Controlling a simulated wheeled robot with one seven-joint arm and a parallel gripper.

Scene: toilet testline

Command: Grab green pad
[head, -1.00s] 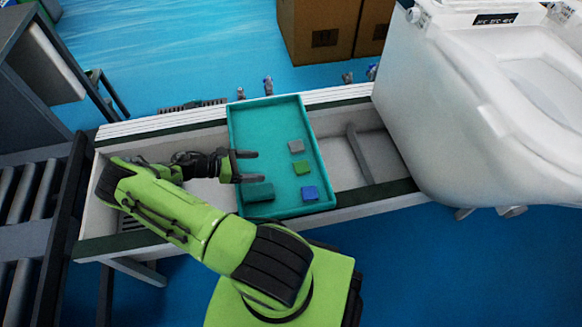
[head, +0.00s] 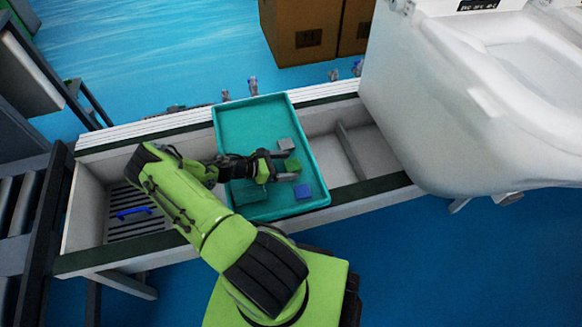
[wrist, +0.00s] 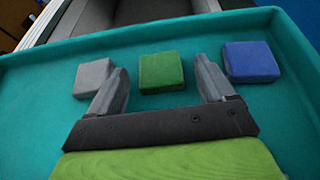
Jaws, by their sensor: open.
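The green pad (head: 292,165) is a small square block lying in the teal tray (head: 240,120). In the wrist view the green pad (wrist: 161,71) sits centred ahead of and between the two fingers. My gripper (head: 287,166) is open and reaches into the tray from the left, its fingers on either side of the pad. In the wrist view my gripper (wrist: 162,85) has nothing in its grasp. The near part of the pad shows uncovered; I cannot tell exactly how far the fingers reach down beside it.
A grey block (wrist: 93,78) lies just outside the left finger and a blue block (wrist: 250,62) near the right one. A white toilet (head: 430,130) stands to the right.

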